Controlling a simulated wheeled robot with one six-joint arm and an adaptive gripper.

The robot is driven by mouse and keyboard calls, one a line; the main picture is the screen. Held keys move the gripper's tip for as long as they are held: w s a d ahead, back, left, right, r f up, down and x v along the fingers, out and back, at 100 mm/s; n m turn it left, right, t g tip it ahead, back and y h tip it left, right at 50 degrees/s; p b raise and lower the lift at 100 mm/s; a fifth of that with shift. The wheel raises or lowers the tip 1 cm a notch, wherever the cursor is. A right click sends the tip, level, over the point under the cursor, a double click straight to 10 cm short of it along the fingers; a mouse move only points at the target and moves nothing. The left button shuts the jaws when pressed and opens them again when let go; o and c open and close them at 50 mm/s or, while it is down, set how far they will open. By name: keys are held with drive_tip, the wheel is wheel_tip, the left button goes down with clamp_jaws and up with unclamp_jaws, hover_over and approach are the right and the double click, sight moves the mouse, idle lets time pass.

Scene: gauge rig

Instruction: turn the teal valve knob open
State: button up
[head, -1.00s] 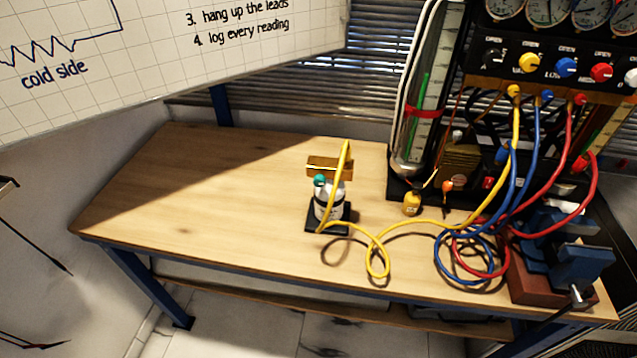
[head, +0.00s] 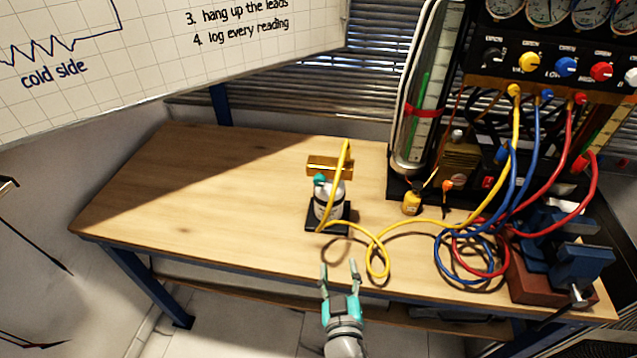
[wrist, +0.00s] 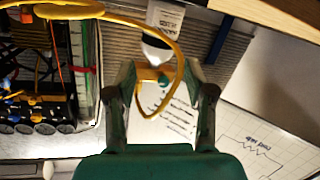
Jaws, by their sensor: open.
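The teal valve knob (head: 320,180) sits on the left side of a brass fitting (head: 330,165) on top of a small white bottle (head: 327,202). The bottle stands on a black base (head: 313,222) on the workbench. My gripper (head: 341,266) is open and empty at the bench's front edge, in front of the bottle and apart from it. In the wrist view the teal knob (wrist: 164,79) and the brass fitting (wrist: 147,73) show between the open fingers (wrist: 163,80), farther away. The yellow hose (wrist: 178,50) loops across that view.
The yellow hose (head: 378,262) runs from the fitting and coils on the bench right of my gripper. Blue and red hoses (head: 470,262) coil farther right near a blue vise (head: 580,262). The gauge rig stands behind. The bench (head: 200,200) left of the bottle is clear.

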sight(319, 183)
drive_tip(key=w+a+r+m+t+h, duration=0.1)
drive_tip(key=w+a+r+m+h, duration=0.15)
drive_tip(key=r, duration=0.25)
drive_tip(key=w+a+r+m+h, duration=0.1)
drive_tip(key=w+a+r, duration=0.2)
drive_tip(key=w+r, duration=0.15)
drive_tip(key=x, duration=0.7)
drive_tip(key=r+x, duration=0.1)
drive_tip(key=x, duration=0.2)
drive_tip(key=shift+w+d, duration=0.1)
drive_tip(key=shift+w, duration=0.15)
clamp_jaws()
